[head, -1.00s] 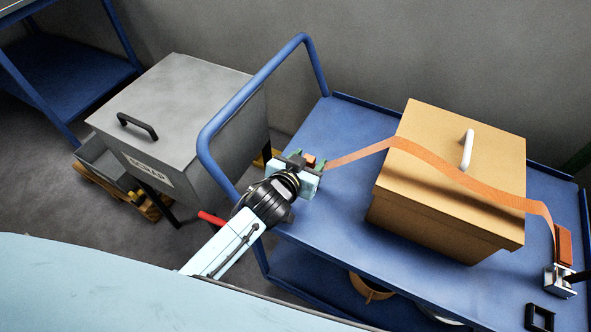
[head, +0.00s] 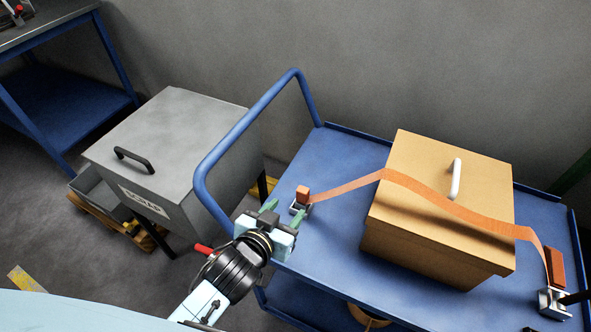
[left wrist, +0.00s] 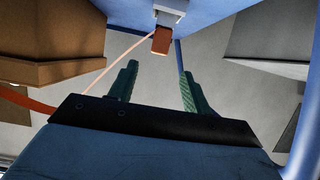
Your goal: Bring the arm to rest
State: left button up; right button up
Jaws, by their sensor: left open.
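My left gripper (head: 285,209) is open and empty. It is over the left edge of the blue cart, its fingers pointing toward the orange end block (head: 303,193) but apart from it. That block sits at a small grey mount on the cart top; it also shows in the left wrist view (left wrist: 160,41), beyond the open green fingers (left wrist: 160,70). From the block an orange strap (head: 350,185) runs over a tan lidded box (head: 430,240) to another orange block (head: 555,267) at a metal fitting on the right. My right gripper is not in view.
The blue cart (head: 335,150) has a tall tubular handle (head: 225,144) close to my left gripper. A grey lidded bin (head: 185,130) with a black handle stands left of the cart. A blue shelf (head: 60,95) is at the far left.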

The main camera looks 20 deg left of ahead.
pick_arm(q)
jog(key=s+a+f+g+y, duration=0.1)
jog(key=s+a+g, duration=0.4)
jog(key=s, duration=0.4)
jog(key=s+a+f+g+y, duration=0.1)
jog(key=s+a+g, duration=0.4)
jog(key=s, duration=0.4)
notch_tip(320, 180, down, 25)
jog(key=s+g, duration=0.1)
jog(key=s, duration=0.1)
jog(key=s+a+f+g, duration=0.1)
jog(key=s+a+f, duration=0.1)
jog(key=s+f, duration=1.2)
jog(key=shift+s+a+f+y, duration=0.3)
jog(key=shift+s, duration=0.65)
